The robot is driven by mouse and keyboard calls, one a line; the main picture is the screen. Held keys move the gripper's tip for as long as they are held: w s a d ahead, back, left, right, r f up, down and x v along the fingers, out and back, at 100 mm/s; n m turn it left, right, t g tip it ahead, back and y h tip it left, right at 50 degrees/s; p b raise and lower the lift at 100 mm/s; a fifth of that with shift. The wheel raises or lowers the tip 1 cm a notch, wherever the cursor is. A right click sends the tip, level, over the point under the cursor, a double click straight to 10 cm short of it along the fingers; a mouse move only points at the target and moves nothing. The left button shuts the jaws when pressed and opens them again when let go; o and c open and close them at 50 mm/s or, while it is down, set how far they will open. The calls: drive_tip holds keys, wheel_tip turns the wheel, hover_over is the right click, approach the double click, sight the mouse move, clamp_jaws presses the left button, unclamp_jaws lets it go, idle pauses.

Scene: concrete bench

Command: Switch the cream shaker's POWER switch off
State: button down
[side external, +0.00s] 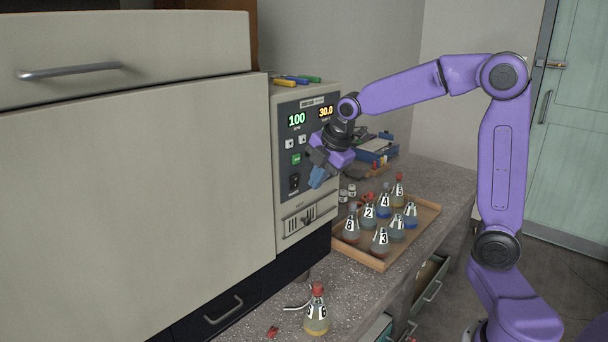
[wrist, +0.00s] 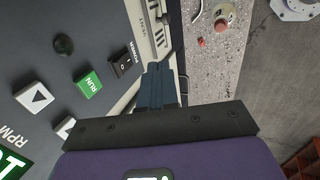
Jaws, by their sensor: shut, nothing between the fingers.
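The cream shaker (side external: 262,182) fills the left of the side view, with a dark control panel on its front edge. Its POWER switch (side external: 294,182) is a black rocker low on that panel. In the wrist view the POWER switch (wrist: 124,64) lies just left of my fingertips, below the green RUN button (wrist: 88,84) on the panel. I cannot tell for sure which side of the rocker is pressed in. My gripper (side external: 317,180) is shut and empty, its blue fingers in front of the panel, right of the switch. In the wrist view the gripper (wrist: 157,72) shows a visible gap from the switch.
The displays (side external: 297,120) read 100 and 30.0. A wooden tray (side external: 373,262) of numbered flasks stands on the bench right of the shaker. Another flask (side external: 317,312) and a small red item (side external: 272,331) sit at the front. Small jars (side external: 343,195) stand behind the fingers.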

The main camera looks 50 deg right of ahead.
sight(296, 179)
drive_tip(key=shift+w+f, duration=0.2)
drive_tip(key=shift+w, duration=1.95)
drive_tip(key=shift+w+r, duration=0.1)
drive_tip(key=shift+w, duration=0.25)
drive_tip(key=shift+r, duration=0.1)
drive_tip(key=shift+r, duration=0.7)
drive_tip(key=shift+s, duration=0.1)
